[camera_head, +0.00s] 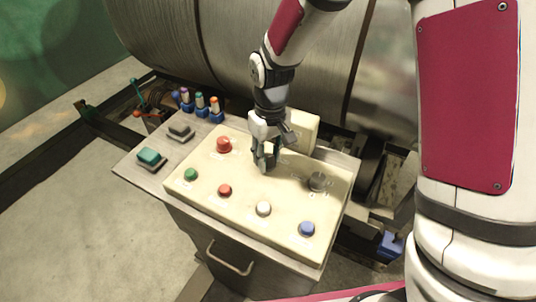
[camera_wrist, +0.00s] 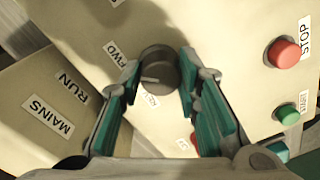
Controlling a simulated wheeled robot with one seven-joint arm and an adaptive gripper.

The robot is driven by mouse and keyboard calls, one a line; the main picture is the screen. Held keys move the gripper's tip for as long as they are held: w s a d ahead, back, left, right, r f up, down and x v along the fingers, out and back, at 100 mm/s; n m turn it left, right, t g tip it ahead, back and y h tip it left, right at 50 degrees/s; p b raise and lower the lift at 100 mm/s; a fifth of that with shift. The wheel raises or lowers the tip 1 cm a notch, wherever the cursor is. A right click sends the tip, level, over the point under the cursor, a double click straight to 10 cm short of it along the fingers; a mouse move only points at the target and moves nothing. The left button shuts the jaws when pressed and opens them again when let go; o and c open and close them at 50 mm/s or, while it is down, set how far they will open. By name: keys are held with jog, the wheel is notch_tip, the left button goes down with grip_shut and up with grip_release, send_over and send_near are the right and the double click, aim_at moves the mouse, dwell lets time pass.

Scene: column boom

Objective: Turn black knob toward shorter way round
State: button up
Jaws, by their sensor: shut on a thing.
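The black knob (camera_wrist: 160,71) shows in the wrist view as a round dark grey knob with a pale pointer line toward the left. A FWD label is at its upper left, and a partly hidden label lies below it. My gripper (camera_wrist: 158,75) has its green-padded fingers on either side of the knob, shut on it. In the head view my gripper (camera_head: 265,164) points down at the cream panel (camera_head: 195,169), and its fingers hide most of the knob. Another dark knob (camera_head: 318,180) stands free to the right on the panel.
A red STOP button (camera_wrist: 284,53) and a green START button (camera_wrist: 288,116) are beside the fingers. A raised cream box (camera_head: 302,130) stands close behind my gripper. White (camera_head: 263,208) and blue (camera_head: 307,229) buttons are nearer the front. A large metal drum (camera_head: 200,40) fills the back.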

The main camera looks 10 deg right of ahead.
aim_at(270, 156)
jog(key=shift+o, duration=0.2)
jog(key=shift+m, duration=0.5)
jog(key=o, duration=1.1)
jog(key=shift+o, duration=0.2)
notch_tip(270, 156, up, 12)
jog(key=shift+d, duration=0.25)
